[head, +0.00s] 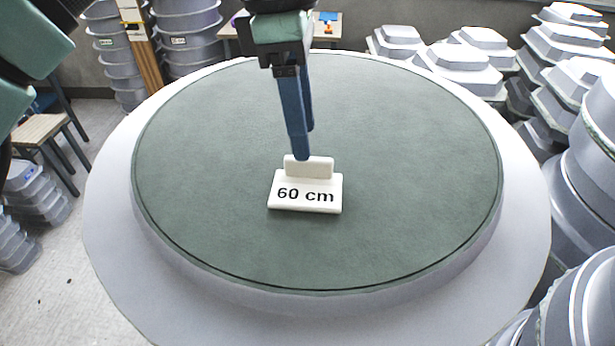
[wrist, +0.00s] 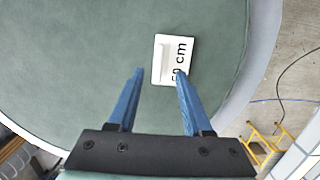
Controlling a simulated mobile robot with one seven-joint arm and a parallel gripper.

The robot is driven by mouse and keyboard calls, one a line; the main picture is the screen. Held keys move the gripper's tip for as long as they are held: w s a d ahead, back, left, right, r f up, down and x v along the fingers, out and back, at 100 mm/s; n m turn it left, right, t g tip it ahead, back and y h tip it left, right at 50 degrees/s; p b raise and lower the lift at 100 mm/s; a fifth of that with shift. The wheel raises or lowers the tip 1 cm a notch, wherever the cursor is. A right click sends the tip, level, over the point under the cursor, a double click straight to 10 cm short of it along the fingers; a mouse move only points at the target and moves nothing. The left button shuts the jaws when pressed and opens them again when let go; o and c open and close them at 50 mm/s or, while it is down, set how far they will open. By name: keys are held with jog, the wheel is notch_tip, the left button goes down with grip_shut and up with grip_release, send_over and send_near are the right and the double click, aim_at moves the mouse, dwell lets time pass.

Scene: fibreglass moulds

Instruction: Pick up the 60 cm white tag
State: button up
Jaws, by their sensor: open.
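The white tag (head: 304,204) lies on the green top of a round mould (head: 200,150), reading "60 cm" in black, with a raised white grip block (head: 309,167) along its back edge. In the wrist view the tag (wrist: 183,44) lies just beyond the fingertips, towards the right one, which overlaps its lower edge and part of the lettering. My gripper (head: 305,145) points down above and behind the tag in the head view. In the wrist view my gripper (wrist: 160,74) has its two blue fingers wide apart with nothing between them. I cannot tell the exact height of the fingertips above the tag.
The round green top is clear around the tag, with a pale rim (head: 110,220). Stacked grey moulds (head: 455,62) stand at the right and back. A wooden stool (head: 40,130) stands at the left. A yellow frame (wrist: 265,143) shows on the floor in the wrist view.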

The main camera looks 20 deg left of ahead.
aim_at(307, 182)
jog(key=f+b, duration=0.1)
jog(key=f, duration=0.2)
jog(key=f+b, duration=0.1)
jog(key=f, duration=0.1)
jog(key=shift+w+d+b, duration=0.15)
jog(key=shift+d+b, duration=0.1)
jog(key=shift+b, duration=0.1)
jog(key=shift+r, duration=0.1)
grip_shut()
